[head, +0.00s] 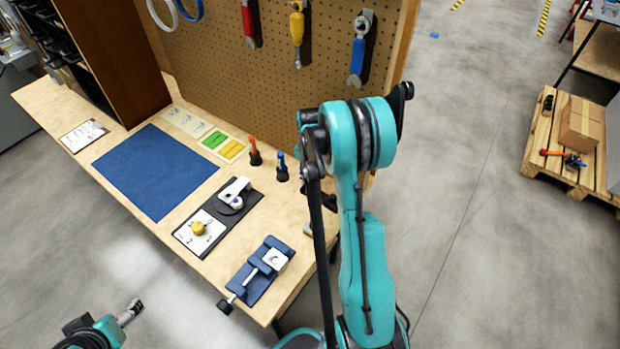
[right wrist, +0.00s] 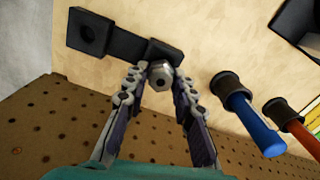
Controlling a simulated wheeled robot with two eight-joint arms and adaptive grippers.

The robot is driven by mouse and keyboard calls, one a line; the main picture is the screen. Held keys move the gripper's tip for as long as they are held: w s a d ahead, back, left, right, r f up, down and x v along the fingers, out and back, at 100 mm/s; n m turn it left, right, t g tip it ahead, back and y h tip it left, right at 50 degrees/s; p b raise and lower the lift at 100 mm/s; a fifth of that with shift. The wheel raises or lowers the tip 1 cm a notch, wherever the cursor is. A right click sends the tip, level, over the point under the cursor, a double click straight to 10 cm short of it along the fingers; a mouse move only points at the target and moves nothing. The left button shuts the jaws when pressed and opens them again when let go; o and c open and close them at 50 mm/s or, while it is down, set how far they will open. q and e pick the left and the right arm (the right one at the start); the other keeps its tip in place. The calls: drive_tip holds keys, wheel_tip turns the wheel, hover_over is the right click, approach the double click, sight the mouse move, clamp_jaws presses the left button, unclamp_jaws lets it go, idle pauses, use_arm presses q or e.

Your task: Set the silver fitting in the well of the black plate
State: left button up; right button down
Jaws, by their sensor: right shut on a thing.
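My right gripper (right wrist: 159,72) is shut on the silver fitting (right wrist: 161,79), a hex-sided piece with a dark hole, held between the fingertips. In the right wrist view the black plate (right wrist: 122,43) lies on the bench beyond the fitting. Its far-left square block has a round dark well (right wrist: 88,34). The fitting overlaps the plate's other end in this view, and I cannot tell the gap between them. In the head view my right arm hides the right gripper and fitting. My left gripper (head: 130,311) is low at the left, off the bench; its jaw opening is unclear.
A blue-handled tool (right wrist: 252,122) and an orange-handled tool (right wrist: 297,125) stand in black holders near the right gripper. The pegboard (head: 250,75) rises behind the bench. A blue vise (head: 262,272) and a dark board with a yellow knob (head: 198,228) sit nearby. The blue mat (head: 155,170) is clear.

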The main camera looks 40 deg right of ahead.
drive_tip(key=shift+f, duration=0.2)
drive_tip(key=shift+f+b, duration=0.25)
drive_tip(key=shift+b, duration=0.2)
drive_tip(key=shift+f+b, duration=0.4)
drive_tip(key=shift+b, duration=0.2)
idle(1.3)
drive_tip(key=c, duration=1.2)
unclamp_jaws()
drive_tip(key=shift+o, duration=0.4)
drive_tip(key=o, duration=0.5)
